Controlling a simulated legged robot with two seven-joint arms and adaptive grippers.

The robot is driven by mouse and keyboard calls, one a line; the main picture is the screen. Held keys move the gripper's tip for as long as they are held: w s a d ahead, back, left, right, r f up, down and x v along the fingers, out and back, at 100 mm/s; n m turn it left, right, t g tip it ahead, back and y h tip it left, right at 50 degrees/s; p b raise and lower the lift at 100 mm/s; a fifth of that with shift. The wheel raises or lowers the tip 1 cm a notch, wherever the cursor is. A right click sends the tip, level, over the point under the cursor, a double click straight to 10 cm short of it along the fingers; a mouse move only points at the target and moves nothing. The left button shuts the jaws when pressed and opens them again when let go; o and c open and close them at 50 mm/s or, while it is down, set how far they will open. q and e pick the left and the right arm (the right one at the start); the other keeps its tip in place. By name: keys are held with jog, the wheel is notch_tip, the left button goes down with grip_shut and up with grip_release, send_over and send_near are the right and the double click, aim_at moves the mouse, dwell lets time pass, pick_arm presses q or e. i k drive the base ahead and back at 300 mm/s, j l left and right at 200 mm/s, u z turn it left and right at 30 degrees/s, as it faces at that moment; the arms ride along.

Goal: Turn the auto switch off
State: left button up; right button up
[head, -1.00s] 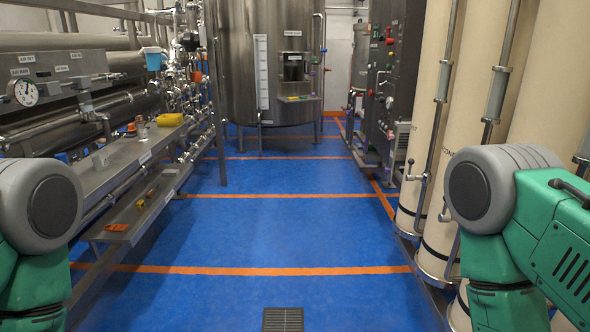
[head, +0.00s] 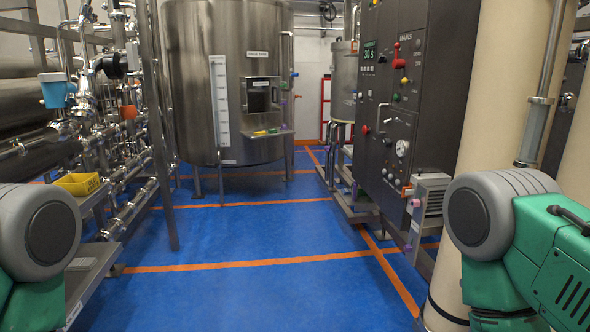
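A tall dark control panel (head: 400,100) stands right of centre. It carries a lit green display (head: 369,54), a red handle (head: 398,60), a gauge (head: 402,148) and several coloured knobs and buttons. I cannot tell which of these is the auto switch, as the labels are too small to read. My two arms show only as grey and green joints at the left and right lower edges. Neither gripper is in view, and nothing of mine touches the panel.
A big steel tank (head: 228,90) stands at the back. Pipework and a yellow bin (head: 80,184) line the left. A cream column (head: 495,130) stands right, close to my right arm. The blue floor (head: 240,240) between them is clear.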

aim_at(382, 59)
jog(key=i+j+z, duration=0.25)
jog(key=i+z, duration=0.2)
jog(key=i, duration=0.15)
jog(key=i+j+z, duration=0.45)
jog(key=i+z, duration=0.15)
jog(key=z, duration=0.15)
jog(key=i+j+z, duration=0.1)
jog(key=z, duration=0.2)
